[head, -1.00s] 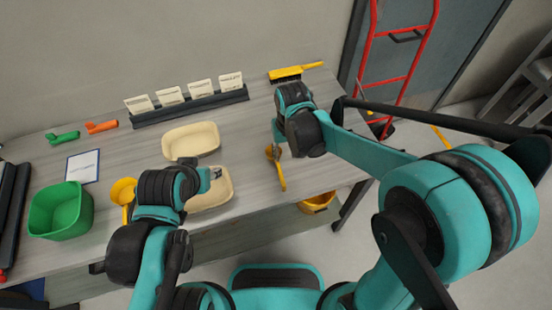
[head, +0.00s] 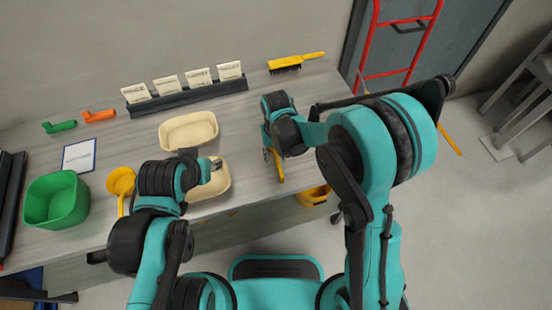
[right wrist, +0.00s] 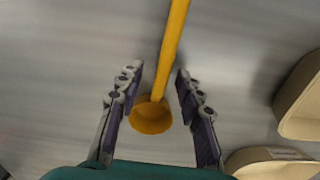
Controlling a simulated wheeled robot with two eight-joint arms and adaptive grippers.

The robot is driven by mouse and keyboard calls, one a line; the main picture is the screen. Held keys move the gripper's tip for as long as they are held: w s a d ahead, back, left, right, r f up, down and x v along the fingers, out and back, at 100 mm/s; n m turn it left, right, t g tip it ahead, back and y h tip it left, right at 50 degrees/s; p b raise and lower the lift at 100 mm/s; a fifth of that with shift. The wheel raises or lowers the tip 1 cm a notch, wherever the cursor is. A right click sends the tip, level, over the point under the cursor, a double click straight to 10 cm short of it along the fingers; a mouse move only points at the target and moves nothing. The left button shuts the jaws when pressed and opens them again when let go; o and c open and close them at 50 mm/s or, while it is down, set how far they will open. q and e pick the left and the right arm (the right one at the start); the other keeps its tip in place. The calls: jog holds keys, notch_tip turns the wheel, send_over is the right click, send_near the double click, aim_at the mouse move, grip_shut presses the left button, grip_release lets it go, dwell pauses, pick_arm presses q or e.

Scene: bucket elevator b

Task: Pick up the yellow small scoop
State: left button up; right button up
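The yellow small scoop (head: 279,172) lies on the right part of the table, its bowl end hidden under my right gripper (head: 268,153) in the head view. In the right wrist view the scoop's round bowl (right wrist: 151,116) and its handle (right wrist: 174,40) lie between the two spread fingers of my right gripper (right wrist: 158,76). The fingers are open, with gaps to the scoop on both sides. My left gripper (head: 215,168) is over the nearer cream tray (head: 213,188); its finger opening is not clear. A larger yellow scoop (head: 121,181) lies at the left.
Another cream tray (head: 188,130) lies behind. A green bin (head: 56,200) stands at the left. A dark card rack (head: 188,102) and a yellow brush (head: 297,63) are at the back. A yellow bucket (head: 313,196) is below the table's front edge.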

aim_at(276, 155)
jog(key=shift+r, duration=0.1)
grip_shut()
jog(key=shift+r, duration=0.1)
jog(key=shift+r+p, duration=0.35)
jog(key=shift+r, duration=0.25)
notch_tip(276, 155, up, 3)
jog(key=shift+f+p, duration=0.15)
jog(key=shift+p, duration=0.45)
jog(key=s+d+r+p, duration=0.2)
jog(key=s+r, duration=0.5)
jog(key=s, duration=0.4)
jog(key=shift+s+d+p, duration=0.25)
jog(key=shift+p, duration=0.4)
